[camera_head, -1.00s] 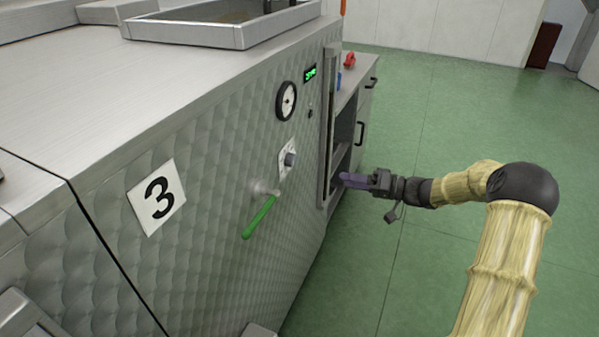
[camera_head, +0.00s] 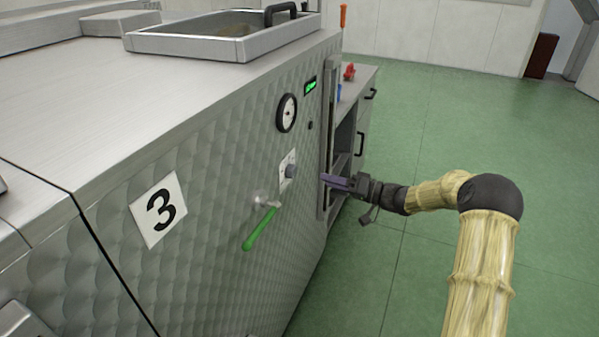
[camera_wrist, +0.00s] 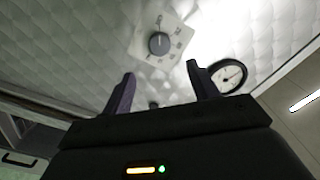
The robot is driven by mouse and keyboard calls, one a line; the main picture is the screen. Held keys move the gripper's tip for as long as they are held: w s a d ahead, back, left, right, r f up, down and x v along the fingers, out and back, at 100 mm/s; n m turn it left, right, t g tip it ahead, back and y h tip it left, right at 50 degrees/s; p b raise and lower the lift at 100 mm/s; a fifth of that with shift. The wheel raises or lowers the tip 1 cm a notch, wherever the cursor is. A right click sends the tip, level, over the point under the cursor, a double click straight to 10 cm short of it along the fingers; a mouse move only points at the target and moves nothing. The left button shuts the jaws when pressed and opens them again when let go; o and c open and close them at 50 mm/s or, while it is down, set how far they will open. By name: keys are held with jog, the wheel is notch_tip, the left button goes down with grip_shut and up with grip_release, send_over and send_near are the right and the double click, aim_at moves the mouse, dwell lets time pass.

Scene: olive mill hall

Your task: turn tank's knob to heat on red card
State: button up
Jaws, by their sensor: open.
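The knob (camera_head: 291,171) is a grey round dial on a pale marked plate (camera_head: 287,184) on the tank's quilted steel front (camera_head: 225,150). In the wrist view the knob (camera_wrist: 158,43) sits beyond my fingertips, a little left of the middle between them, with small marks around it on its plate (camera_wrist: 172,38). The marks are too small to read. My gripper (camera_head: 328,180) is open and empty, to the right of the knob and apart from it. In the wrist view its two purple fingers (camera_wrist: 160,80) stand wide apart. I see no red card.
A green-handled lever (camera_head: 261,228) sticks out below left of the knob. A round gauge (camera_head: 287,113) and a green display (camera_head: 311,86) are above it. A "3" sign (camera_head: 158,209) is at left. An open shelf cabinet (camera_head: 345,135) stands behind my gripper. The green floor (camera_head: 440,130) is clear.

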aim_at(295, 172)
jog(key=p+x, duration=0.1)
jog(key=x, duration=0.9)
jog(key=shift+w+a, duration=0.1)
jog(key=shift+a, duration=0.15)
jog(key=c, duration=1)
jog(key=shift+f, duration=0.1)
